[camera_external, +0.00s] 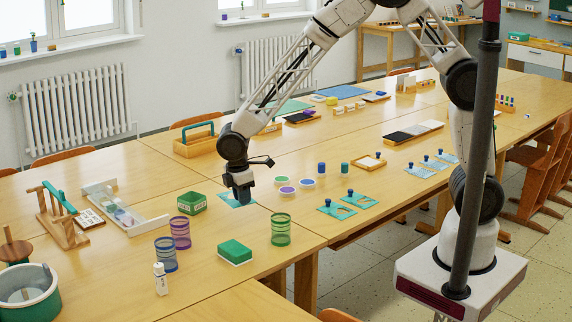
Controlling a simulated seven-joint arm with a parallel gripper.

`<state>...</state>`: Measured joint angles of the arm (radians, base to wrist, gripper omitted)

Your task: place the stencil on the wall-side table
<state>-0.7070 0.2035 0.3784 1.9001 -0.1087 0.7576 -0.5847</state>
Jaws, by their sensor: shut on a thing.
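A teal flat stencil (226,198) is directly under my gripper (242,199), at the middle of the long wooden tables. My gripper points straight down and is shut on it; the jaws hide its middle and any knob. I cannot tell whether the stencil touches the tabletop or hangs just above it. Two teal stencils with dark blue knobs, one (336,210) and another (359,201), lie to the right. Several pale blue knobbed plates (419,172) lie farther right. The wall-side tabletop (150,175) stretches left of my gripper toward the radiators.
A green box (192,203), purple cup (180,232), blue cup (166,254) and green cup (281,229) stand near my gripper. Round lidded pots (287,190) are close on its right. A wooden carrier (195,142) stands behind. Bare wood shows left of the carrier.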

